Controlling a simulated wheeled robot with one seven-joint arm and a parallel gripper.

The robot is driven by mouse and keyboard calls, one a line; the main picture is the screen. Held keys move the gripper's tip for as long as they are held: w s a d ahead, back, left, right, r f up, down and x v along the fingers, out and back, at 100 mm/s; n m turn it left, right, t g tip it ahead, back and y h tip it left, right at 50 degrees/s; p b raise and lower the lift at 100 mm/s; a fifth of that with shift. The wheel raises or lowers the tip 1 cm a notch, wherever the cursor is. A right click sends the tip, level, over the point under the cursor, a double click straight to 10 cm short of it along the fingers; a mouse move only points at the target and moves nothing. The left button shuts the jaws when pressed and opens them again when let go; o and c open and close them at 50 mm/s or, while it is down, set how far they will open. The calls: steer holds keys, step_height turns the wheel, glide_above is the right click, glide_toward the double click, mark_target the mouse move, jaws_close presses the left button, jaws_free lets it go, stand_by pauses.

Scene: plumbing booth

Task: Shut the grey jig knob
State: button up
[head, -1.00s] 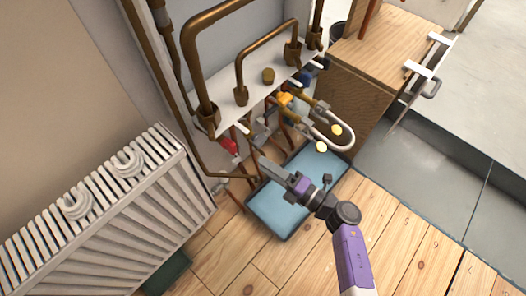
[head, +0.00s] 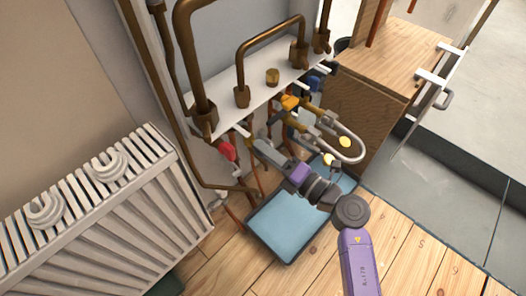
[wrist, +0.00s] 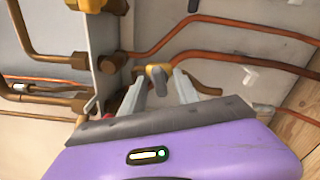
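My gripper (head: 260,149) reaches up to the pipework under the white shelf in the head view. In the wrist view its two fingers (wrist: 159,82) stand apart. A small yellow-topped fitting with a darker lower part (wrist: 157,73) shows between and just beyond the fingertips; I cannot tell whether they touch it. I cannot pick out the grey jig knob for certain; my gripper may hide it in the head view. A red knob (head: 228,151) is just left of the gripper, and an orange-yellow knob (head: 290,102) is to its upper right.
A white shelf (head: 215,108) with thick copper pipes is above. A grey U-shaped hose (head: 352,146) hangs right of the gripper. A blue tray (head: 290,222) lies on the floor below. A white radiator (head: 110,220) stands left, a wooden cabinet (head: 352,112) right.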

steer(key=shift+w+a, duration=0.35)
steer(key=shift+a, duration=0.1)
jaws_close()
steer(key=m+p, duration=0.1)
steer(key=p, duration=0.2)
steer(key=shift+r+p, duration=0.35)
steer(key=m+p, duration=0.2)
steer(key=p, duration=0.1)
steer(key=shift+f, duration=0.1)
steer(key=shift+f+m+p, duration=0.2)
steer(key=shift+m+p, duration=0.15)
steer(key=shift+m, duration=0.15)
jaws_free()
